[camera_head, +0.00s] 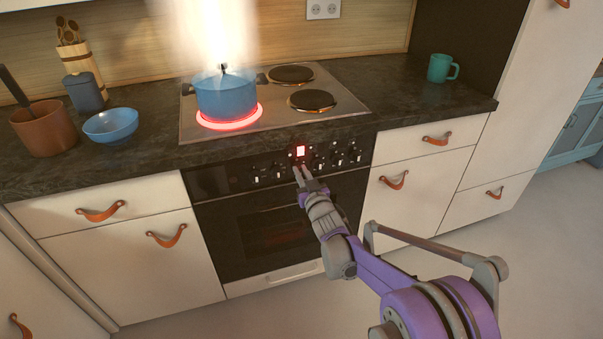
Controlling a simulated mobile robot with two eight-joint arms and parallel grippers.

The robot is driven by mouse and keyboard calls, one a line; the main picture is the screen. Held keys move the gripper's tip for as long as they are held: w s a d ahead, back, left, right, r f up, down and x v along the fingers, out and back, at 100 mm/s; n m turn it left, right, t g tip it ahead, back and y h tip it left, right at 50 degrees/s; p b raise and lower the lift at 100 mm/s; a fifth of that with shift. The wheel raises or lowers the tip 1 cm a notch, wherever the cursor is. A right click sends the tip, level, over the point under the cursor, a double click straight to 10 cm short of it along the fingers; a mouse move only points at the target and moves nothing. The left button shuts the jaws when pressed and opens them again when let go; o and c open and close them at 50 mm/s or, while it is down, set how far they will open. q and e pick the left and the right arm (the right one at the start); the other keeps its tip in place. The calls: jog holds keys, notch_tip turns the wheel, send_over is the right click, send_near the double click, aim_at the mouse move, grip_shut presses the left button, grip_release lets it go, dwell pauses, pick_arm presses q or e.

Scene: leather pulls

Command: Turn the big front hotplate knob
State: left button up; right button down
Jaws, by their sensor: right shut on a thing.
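The front left hotplate (230,124) glows red under a blue pot (225,98). A bright plume rises from the pot. My left gripper is not in view.
The black oven door (250,225) is shut below the panel. A terracotta pot (44,128), a blue bowl (111,125) and a teal mug (440,68) stand on the dark counter. Drawers with leather pulls (394,181) flank the oven. The floor at right is clear.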

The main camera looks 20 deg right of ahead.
jog(key=shift+n, duration=0.3)
jog(key=n, duration=0.3)
jog(key=n+p, duration=0.1)
jog(key=n, duration=0.2)
jog(key=a+n+p, duration=0.1)
jog(key=n, duration=0.2)
jog(key=shift+f, duration=0.25)
jog(key=n, duration=0.2)
jog(key=n+p, duration=0.1)
jog(key=shift+a+f+n, duration=0.15)
jog(key=shift+n, duration=0.25)
jog(key=n, duration=0.3)
jog(key=n+p, duration=0.1)
jog(key=n, duration=0.1)
jog(key=shift+f, duration=0.35)
jog(key=shift+f+n+p, duration=0.15)
jog(key=shift+n+p, duration=0.05)
jog(key=shift+n, duration=1.15)
jog(key=shift+f+n+p, duration=0.15)
jog(key=shift+n+p, duration=0.05)
jog(key=shift+n, duration=1.15)
